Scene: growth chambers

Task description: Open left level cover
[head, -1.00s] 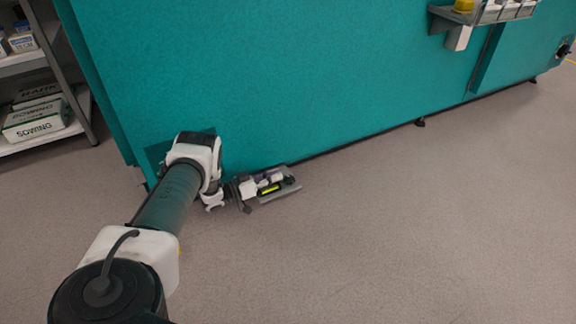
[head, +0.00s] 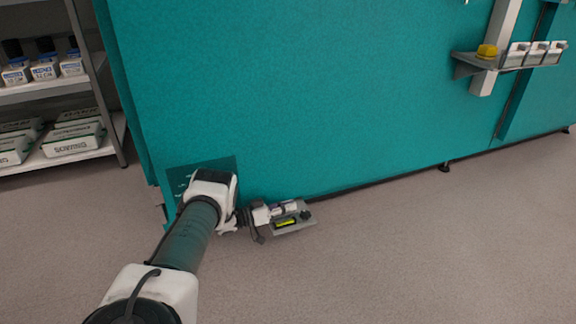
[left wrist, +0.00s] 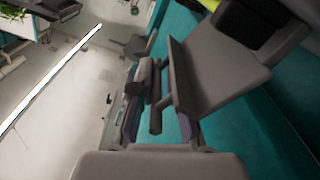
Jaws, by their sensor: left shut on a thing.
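The level unit, with a bright yellow-green strip on a grey plate (head: 300,223), sits low at the foot of the teal wall in the head view. My left gripper (head: 274,212) reaches it from the left and overlaps it. In the left wrist view, the left gripper (left wrist: 158,100) is shut on a grey part that I take to be the level cover (left wrist: 215,80), a flat panel with a folded edge. A black part and a bit of yellow-green show beyond it at the top. How far the cover is raised cannot be told. My right gripper is not in view.
The teal chamber wall (head: 330,90) stands right behind the unit. A shelf rack (head: 95,80) with bottles and boxes stands at the left. A small wall ledge (head: 515,65) with a yellow item is at upper right. The floor (head: 430,255) in front is clear.

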